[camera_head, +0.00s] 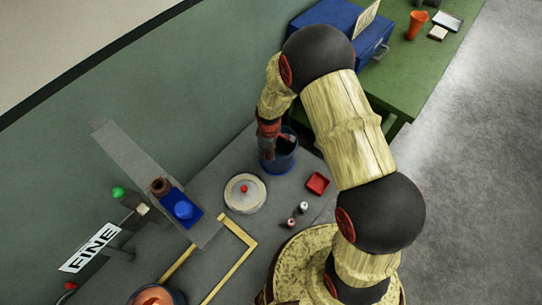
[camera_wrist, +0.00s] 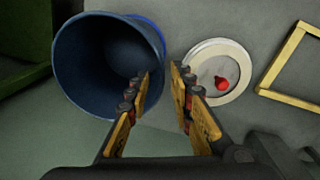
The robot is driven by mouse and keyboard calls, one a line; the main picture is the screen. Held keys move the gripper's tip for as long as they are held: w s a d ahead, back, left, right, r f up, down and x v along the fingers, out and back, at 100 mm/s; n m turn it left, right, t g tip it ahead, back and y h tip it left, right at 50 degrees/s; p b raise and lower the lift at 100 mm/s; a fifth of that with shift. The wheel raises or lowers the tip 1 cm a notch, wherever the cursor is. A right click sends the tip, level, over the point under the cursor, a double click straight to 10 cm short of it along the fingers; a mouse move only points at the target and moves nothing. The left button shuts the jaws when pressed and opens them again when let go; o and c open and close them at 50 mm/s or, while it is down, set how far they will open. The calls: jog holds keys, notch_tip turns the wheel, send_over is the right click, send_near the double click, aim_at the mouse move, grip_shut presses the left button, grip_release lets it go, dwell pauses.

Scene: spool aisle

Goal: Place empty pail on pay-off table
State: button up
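The blue pail (camera_head: 283,162) stands upright on the grey table (camera_head: 215,180), close to the green wall. In the wrist view the pail (camera_wrist: 85,50) shows a dark inside with nothing visible in it. My gripper (camera_head: 279,139) is at the pail from above. In the wrist view my gripper (camera_wrist: 160,75) is open. Its left finger overlaps the pail's opening and its right finger is outside, with the near rim between them. I cannot tell whether either finger touches the wall. A yellow outline (camera_head: 236,268) is on the table's front part.
A pale round disc with a red knob (camera_head: 244,193) lies beside the pail. A red tray (camera_head: 317,183) and two small cylinders (camera_head: 298,214) are nearby. A blue-based fixture (camera_head: 182,208) and FINE sign (camera_head: 92,247) stand left. A green bench (camera_head: 428,65) is behind.

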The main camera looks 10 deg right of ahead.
jog(key=s+d+r+m+t, duration=0.1)
jog(key=s+r+m, duration=0.1)
jog(key=r, duration=1.2)
jog(key=s+d+r+m+t, duration=0.1)
jog(key=s+d+r+m, duration=0.15)
jog(key=r, duration=1.15)
jog(key=s+d+r+m+t, duration=0.1)
jog(key=s+r+m+t, duration=0.2)
jog(key=s+r, duration=1.2)
jog(key=s+m, duration=0.3)
jog(key=s, duration=0.1)
jog(key=shift+d+r, duration=0.15)
jog(key=shift+r, duration=0.1)
